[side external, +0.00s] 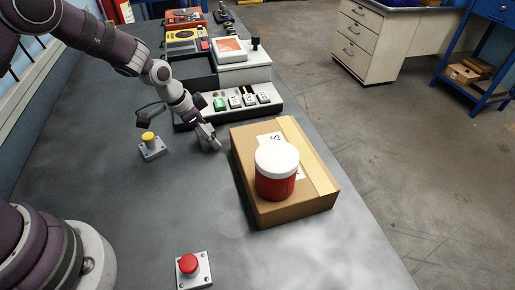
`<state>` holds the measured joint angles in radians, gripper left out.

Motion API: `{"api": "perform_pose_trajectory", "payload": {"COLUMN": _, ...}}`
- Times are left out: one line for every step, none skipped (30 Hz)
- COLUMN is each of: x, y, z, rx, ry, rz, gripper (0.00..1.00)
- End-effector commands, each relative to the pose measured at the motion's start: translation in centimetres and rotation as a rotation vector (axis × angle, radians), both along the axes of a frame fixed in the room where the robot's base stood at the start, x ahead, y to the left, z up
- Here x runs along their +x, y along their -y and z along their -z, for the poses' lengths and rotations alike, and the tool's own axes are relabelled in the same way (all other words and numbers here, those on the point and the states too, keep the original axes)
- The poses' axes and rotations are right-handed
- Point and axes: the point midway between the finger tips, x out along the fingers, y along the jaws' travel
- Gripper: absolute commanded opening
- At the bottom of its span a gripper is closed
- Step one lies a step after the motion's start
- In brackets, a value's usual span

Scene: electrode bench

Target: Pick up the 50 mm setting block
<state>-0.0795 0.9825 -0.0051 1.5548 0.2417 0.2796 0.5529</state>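Several small blocks stand in a row on a pale rack on the bench: a green block (220,104) at the left end, and white blocks with dark marks, among them a middle one (235,102) and a right-end one (264,97). The marks are too small to read, so I cannot tell which is the 50 mm setting block. My gripper (213,142) points down over the bench, in front of the rack and left of the cardboard box. It is apart from the blocks. Its fingers are too small to tell whether they are open or shut.
A cardboard box (312,203) stands right of my gripper with a red jar (275,186) with a white lid on top. A yellow button (149,138) is to the left; a red button (189,264) is at the front. Instruments (243,70) stand behind the rack. The front bench is mostly clear.

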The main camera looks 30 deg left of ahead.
Motion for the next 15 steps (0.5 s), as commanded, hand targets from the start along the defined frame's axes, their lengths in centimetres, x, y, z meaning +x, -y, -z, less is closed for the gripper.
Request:
{"api": "perform_pose_trajectory", "payload": {"x": 0.00, "y": 0.00, "z": -0.01, "rx": 0.000, "ry": 0.000, "rz": 0.000, "gripper": 0.27}}
{"api": "perform_pose_trajectory", "payload": {"x": 0.00, "y": 0.00, "z": -0.01, "rx": 0.000, "ry": 0.000, "rz": 0.000, "gripper": 0.23}}
{"api": "perform_pose_trajectory", "payload": {"x": 0.00, "y": 0.00, "z": -0.01, "rx": 0.000, "ry": 0.000, "rz": 0.000, "gripper": 0.17}}
{"api": "perform_pose_trajectory", "payload": {"x": 0.00, "y": 0.00, "z": -0.01, "rx": 0.000, "ry": 0.000, "rz": 0.000, "gripper": 0.14}}
{"api": "perform_pose_trajectory", "payload": {"x": 0.00, "y": 0.00, "z": -0.01, "rx": 0.000, "ry": 0.000, "rz": 0.000, "gripper": 0.10}}
{"api": "perform_pose_trajectory", "payload": {"x": 0.00, "y": 0.00, "z": -0.01, "rx": 0.000, "ry": 0.000, "rz": 0.000, "gripper": 0.04}}
{"api": "perform_pose_trajectory", "payload": {"x": -0.01, "y": 0.00, "z": -0.02, "rx": 0.000, "ry": 0.000, "rz": 0.000, "gripper": 0.00}}
{"api": "perform_pose_trajectory", "payload": {"x": -0.01, "y": 0.00, "z": -0.02, "rx": 0.000, "ry": 0.000, "rz": 0.000, "gripper": 0.00}}
{"api": "perform_pose_trajectory", "payload": {"x": -0.01, "y": 0.00, "z": -0.02, "rx": 0.000, "ry": 0.000, "rz": 0.000, "gripper": 0.00}}
{"api": "perform_pose_trajectory", "payload": {"x": 0.03, "y": 0.01, "z": -0.04, "rx": -0.001, "ry": 0.001, "rz": 0.000, "gripper": 0.00}}
{"api": "perform_pose_trajectory", "payload": {"x": 0.02, "y": 0.00, "z": -0.05, "rx": -0.001, "ry": 0.001, "rz": 0.000, "gripper": 0.00}}
{"api": "perform_pose_trajectory", "payload": {"x": 0.02, "y": 0.00, "z": -0.05, "rx": -0.001, "ry": 0.001, "rz": 0.000, "gripper": 0.00}}
{"api": "perform_pose_trajectory", "payload": {"x": 0.02, "y": 0.00, "z": -0.05, "rx": -0.001, "ry": 0.001, "rz": 0.000, "gripper": 0.00}}
{"api": "perform_pose_trajectory", "payload": {"x": 0.02, "y": 0.00, "z": -0.05, "rx": -0.001, "ry": 0.001, "rz": 0.000, "gripper": 0.00}}
{"api": "perform_pose_trajectory", "payload": {"x": 0.03, "y": 0.00, "z": -0.10, "rx": 0.000, "ry": 0.001, "rz": 0.000, "gripper": 0.00}}
